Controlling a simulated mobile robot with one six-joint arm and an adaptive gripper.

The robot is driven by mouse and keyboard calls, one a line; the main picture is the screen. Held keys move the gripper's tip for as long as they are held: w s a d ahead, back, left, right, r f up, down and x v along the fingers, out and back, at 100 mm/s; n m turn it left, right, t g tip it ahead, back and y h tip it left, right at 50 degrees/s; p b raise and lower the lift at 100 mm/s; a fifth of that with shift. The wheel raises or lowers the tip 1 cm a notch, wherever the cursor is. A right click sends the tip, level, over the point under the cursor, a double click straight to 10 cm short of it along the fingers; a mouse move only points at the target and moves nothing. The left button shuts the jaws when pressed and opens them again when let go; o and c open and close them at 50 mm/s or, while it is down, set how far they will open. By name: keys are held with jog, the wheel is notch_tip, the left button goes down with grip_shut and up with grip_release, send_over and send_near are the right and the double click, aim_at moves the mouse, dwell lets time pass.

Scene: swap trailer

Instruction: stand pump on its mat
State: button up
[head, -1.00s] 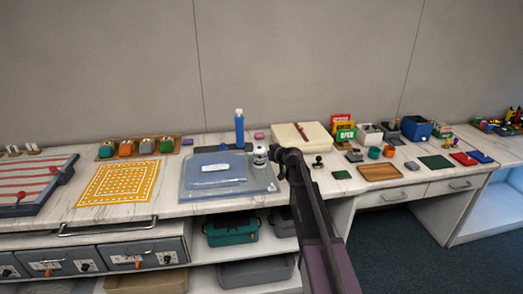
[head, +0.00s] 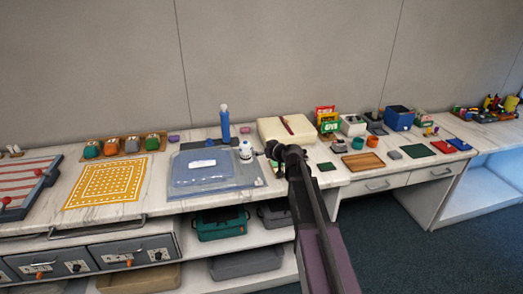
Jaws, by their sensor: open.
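I cannot tell for sure which thing is the pump. A tall blue bottle-like thing (head: 225,122) stands upright at the back of the counter. A small white bottle (head: 246,151) with a dark band stands upright at the right side of a clear blue lidded tray (head: 201,181). A dark flat strip (head: 209,146) lies behind the tray and may be a mat. My gripper (head: 274,150) is just right of the white bottle, seen small and dark from behind. It is open, and nothing shows in it.
A cream box (head: 270,127) stands behind my gripper. A yellow patterned mat (head: 104,184) lies to the left. Small green (head: 327,166), dark green (head: 419,150) and red (head: 443,146) squares and a wooden tray (head: 362,161) lie to the right. Drawers and bins sit below the counter.

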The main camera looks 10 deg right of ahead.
jog(key=s+a+f+g, duration=0.1)
jog(key=s, duration=0.1)
jog(key=s+a+f+g, duration=0.1)
jog(key=s+a, duration=0.1)
jog(key=s+a+f+g, duration=0.1)
jog(key=s, duration=0.2)
jog(key=shift+s+a+f, duration=0.1)
jog(key=shift+a+f, duration=0.1)
jog(key=shift+f, duration=0.2)
jog(key=s+f+m+g+h, duration=0.2)
jog(key=s+f+g, duration=0.2)
jog(key=s, duration=0.9)
jog(key=s+f+m+g+h, duration=0.2)
jog(key=s+g, duration=0.3)
jog(key=s, duration=0.8)
jog(key=shift+a+f+m+h, duration=0.3)
jog(key=shift+f+h, duration=0.3)
jog(key=shift+f, duration=0.25)
jog(key=shift+s, duration=0.1)
jog(key=shift+c, duration=0.2)
jog(key=c, duration=0.6)
jog(key=shift+o, duration=0.2)
